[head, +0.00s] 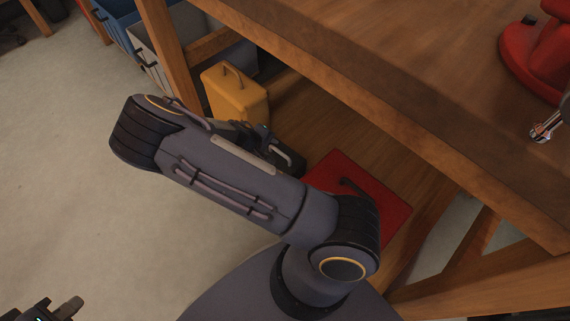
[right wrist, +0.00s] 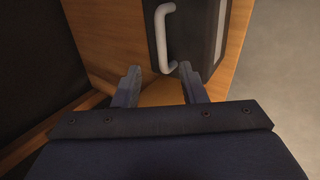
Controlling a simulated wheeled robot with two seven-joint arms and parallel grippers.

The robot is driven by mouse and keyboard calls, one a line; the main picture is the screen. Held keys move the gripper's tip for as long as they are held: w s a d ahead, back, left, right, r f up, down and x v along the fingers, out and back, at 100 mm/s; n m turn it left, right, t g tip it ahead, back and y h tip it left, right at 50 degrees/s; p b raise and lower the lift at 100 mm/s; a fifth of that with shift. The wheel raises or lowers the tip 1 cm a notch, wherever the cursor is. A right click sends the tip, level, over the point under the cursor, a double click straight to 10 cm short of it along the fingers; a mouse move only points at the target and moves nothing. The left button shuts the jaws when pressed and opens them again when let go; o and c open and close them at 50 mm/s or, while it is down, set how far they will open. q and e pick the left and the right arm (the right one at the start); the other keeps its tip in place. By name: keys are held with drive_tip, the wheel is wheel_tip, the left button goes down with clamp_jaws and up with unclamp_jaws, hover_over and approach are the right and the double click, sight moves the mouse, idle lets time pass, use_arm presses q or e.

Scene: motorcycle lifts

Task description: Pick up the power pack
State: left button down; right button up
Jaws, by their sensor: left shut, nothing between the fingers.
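A dark box with a pale grey handle, probably the power pack (head: 290,161), sits on the lower wooden shelf, partly hidden behind my right arm. In the right wrist view the dark box (right wrist: 208,38) stands ahead, with its pale handle (right wrist: 166,38) upright in the picture. My right gripper (right wrist: 160,80) is open, its two fingers apart and pointing toward the handle. Nothing is seen between the fingertips; whether they touch the handle I cannot tell. My left gripper (head: 72,306) is shut and empty at the lower left, over the floor.
A yellow case (head: 236,98) and a red flat item (head: 375,185) flank the dark box on the shelf. The wooden bench top (head: 400,60) overhangs it, with a red object (head: 540,60) on top. Floor at left is clear.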

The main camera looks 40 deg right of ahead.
sight(279, 152)
drive_tip(key=b+x, duration=0.1)
drive_tip(key=x, duration=0.1)
drive_tip(key=b+x, duration=0.1)
drive_tip(key=x, duration=0.1)
drive_tip(key=b+x, duration=0.1)
drive_tip(key=x, duration=0.1)
drive_tip(key=shift+s+f, duration=0.3)
drive_tip(key=shift+f, duration=0.1)
drive_tip(key=shift+r, duration=0.1)
clamp_jaws()
idle(0.9)
